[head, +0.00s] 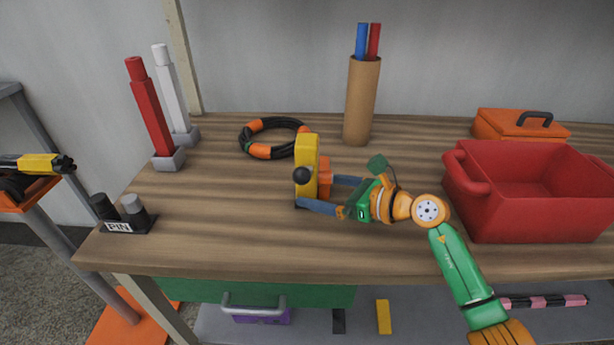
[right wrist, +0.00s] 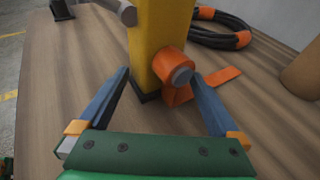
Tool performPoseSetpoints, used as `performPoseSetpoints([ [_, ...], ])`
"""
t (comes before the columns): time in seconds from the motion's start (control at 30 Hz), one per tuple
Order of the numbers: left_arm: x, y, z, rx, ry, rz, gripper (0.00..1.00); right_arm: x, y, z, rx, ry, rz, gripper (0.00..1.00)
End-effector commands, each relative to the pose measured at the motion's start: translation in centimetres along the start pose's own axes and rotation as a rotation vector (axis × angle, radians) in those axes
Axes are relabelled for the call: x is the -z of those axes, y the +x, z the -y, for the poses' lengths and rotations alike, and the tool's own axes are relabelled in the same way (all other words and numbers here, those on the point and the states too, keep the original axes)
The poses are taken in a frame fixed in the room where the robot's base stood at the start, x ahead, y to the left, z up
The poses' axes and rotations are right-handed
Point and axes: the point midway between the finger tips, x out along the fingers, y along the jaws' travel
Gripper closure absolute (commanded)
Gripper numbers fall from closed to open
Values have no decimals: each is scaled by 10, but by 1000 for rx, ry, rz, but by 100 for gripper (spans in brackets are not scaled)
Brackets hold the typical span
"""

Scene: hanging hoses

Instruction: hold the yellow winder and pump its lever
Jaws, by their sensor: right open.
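The yellow winder (head: 307,152) stands upright on the wooden bench, left of the middle. It has a black round knob (head: 302,175) on its near side and an orange part on its right. In the right wrist view the yellow post (right wrist: 158,35) rises ahead, with an orange roll (right wrist: 170,62) and an orange strip beside it. A grey rod end (right wrist: 125,12), perhaps the lever, shows at its upper left. My right gripper (head: 320,190) is open, its two blue fingers spread toward the winder's lower part. Whether they touch it is unclear. My left gripper is not in view.
A black-and-orange hose coil (head: 272,136) lies behind the winder. A brown tube (head: 361,105) holds blue and red sticks. A red bin (head: 530,205) stands right. Red (head: 150,110) and white (head: 171,90) posts and a PIN holder (head: 125,222) stand left. The bench front is clear.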

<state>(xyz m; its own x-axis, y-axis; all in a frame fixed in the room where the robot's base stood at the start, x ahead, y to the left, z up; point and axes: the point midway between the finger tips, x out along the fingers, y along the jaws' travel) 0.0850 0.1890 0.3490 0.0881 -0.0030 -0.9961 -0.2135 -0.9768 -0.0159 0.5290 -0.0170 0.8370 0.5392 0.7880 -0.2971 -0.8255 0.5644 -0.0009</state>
Motion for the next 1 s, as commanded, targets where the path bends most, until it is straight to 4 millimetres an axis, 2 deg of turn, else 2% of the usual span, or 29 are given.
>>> performPoseSetpoints([
  [0.1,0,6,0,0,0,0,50,1,8,0,-1,0,1,1],
  [0.37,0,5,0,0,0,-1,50,-1,10,0,0,1,1,1],
  [0.4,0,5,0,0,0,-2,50,-1,10,0,0,1,1,6],
  [0.57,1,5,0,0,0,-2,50,-1,9,0,0,1,1,49],
  [0.9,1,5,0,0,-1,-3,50,0,9,0,0,1,1,50],
  [0.97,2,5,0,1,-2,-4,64,0,9,0,0,1,1,50],
  [1.0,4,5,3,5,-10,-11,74,0,9,0,0,1,1,50],
])
